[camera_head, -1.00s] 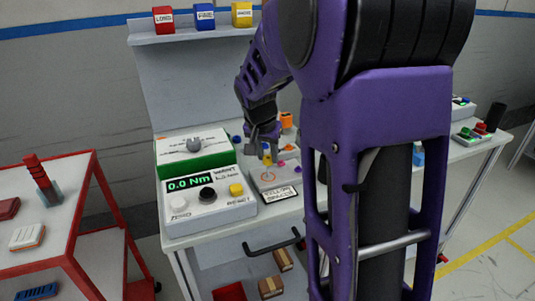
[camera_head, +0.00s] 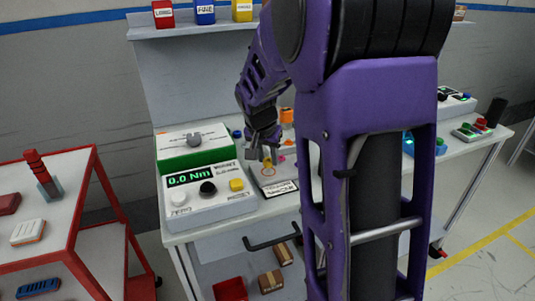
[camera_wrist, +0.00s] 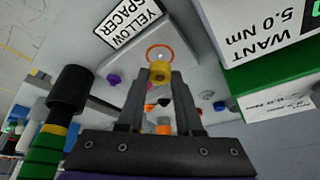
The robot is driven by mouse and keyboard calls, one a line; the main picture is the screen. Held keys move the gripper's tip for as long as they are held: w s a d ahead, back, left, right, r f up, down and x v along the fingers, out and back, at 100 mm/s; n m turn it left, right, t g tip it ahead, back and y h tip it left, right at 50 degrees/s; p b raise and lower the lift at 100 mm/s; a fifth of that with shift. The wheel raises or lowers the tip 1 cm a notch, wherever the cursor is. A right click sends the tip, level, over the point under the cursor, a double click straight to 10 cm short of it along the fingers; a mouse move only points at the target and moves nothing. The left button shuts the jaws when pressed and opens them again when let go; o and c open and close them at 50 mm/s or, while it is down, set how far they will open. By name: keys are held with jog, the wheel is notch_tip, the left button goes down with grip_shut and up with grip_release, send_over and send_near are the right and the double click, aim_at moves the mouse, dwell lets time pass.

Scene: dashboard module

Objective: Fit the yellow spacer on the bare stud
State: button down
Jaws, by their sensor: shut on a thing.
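My gripper (camera_wrist: 160,78) is shut on the yellow spacer (camera_wrist: 160,71), which sits between the fingertips in the wrist view. In the head view my gripper (camera_head: 264,155) is above the grey plate, with the spacer (camera_head: 267,162) a small yellow spot beneath it. An orange ring (camera_wrist: 149,51) is marked on the grey plate (camera_wrist: 190,48), with a pale stud (camera_wrist: 159,55) inside it, partly hidden by the spacer. The spacer appears just beside the stud in the wrist view; its height above the plate cannot be told. A label reading "YELLOW SPACER" (camera_wrist: 134,22) lies at the plate's edge.
A torque tester (camera_head: 208,192) reading 0.0 Nm stands left of the plate. A green-handled tool (camera_wrist: 48,145) lies nearby. A red-framed cart (camera_head: 75,222) stands at the left.

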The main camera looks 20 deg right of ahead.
jog(key=shift+f, duration=1.2)
jog(key=c, duration=0.5)
grip_release()
jog(key=shift+r, duration=0.1)
jog(key=p+v, duration=0.2)
jog(key=v, duration=1.5)
jog(key=shift+r+p, duration=0.15)
jog(key=shift+p, duration=0.25)
jog(key=shift+s, duration=0.1)
